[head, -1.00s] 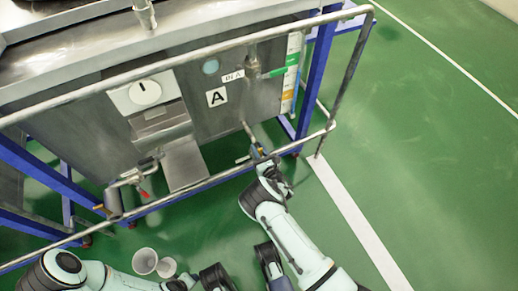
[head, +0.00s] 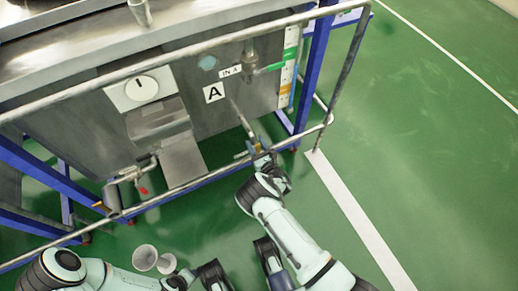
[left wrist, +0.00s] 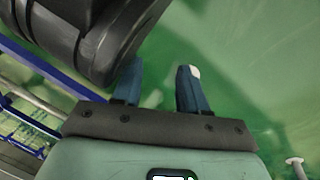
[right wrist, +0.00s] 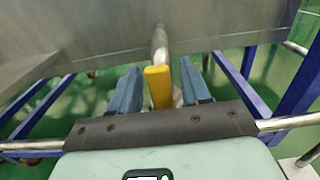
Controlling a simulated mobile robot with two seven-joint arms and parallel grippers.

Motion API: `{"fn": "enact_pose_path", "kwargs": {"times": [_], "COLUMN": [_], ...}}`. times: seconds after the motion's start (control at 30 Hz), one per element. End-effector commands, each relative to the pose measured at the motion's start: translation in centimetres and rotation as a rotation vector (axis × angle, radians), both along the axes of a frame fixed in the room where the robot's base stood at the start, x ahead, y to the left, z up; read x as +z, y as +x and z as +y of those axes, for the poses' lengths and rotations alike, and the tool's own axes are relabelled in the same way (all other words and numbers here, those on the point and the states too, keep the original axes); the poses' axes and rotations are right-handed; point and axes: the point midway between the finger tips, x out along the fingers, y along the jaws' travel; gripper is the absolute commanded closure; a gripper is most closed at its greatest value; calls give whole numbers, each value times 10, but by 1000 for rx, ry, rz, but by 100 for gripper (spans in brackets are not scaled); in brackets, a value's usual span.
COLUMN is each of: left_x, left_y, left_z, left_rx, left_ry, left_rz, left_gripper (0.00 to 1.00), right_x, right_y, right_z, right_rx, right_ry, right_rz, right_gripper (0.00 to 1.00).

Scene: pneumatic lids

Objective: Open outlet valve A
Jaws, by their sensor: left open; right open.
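The tank marked with a black A label (head: 214,93) has an outlet pipe (head: 242,118) running down to a valve at its lower right. My right gripper (head: 256,149) is at that valve. In the right wrist view, a yellow valve handle (right wrist: 159,88) stands between the two blue fingers of the open right gripper (right wrist: 161,70), in front of a metal pipe (right wrist: 160,45). Gaps show on both sides of the handle. My left gripper (left wrist: 158,70) is open and empty over the green floor, next to a black arm part.
A metal guard rail (head: 180,190) runs across the tank front, close to my right arm. Another valve with a red handle (head: 143,190) is at the lower left. Two pale cups (head: 145,257) are near my left arm.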

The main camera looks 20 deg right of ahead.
Motion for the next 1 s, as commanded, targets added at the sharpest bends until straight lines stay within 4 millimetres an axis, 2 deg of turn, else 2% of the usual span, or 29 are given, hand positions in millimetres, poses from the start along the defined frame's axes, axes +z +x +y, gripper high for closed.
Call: {"fn": "enact_pose_path", "kwargs": {"times": [0.17,0.33,0.43,0.6,0.8,1.0], "left_x": [15,37,46,51,53,53], "left_y": [15,36,38,23,18,17], "left_z": [-2,-6,-9,-15,-18,-18], "left_rx": [-3,-7,-11,-24,-29,-30], "left_ry": [2,5,1,-17,-25,-26], "left_rz": [-49,-122,-134,-93,-79,-77], "left_gripper": [57,57,57,57,57,57], "right_x": [1,1,1,1,1,0], "right_y": [-23,-63,-85,-114,-130,-131], "right_z": [-1,-2,-2,-4,-4,-4], "right_rx": [-1,0,1,1,1,1], "right_ry": [0,-1,-2,-1,-1,-1], "right_rz": [6,6,5,1,-1,-2], "right_gripper": [53,53,53,53,53,53]}}
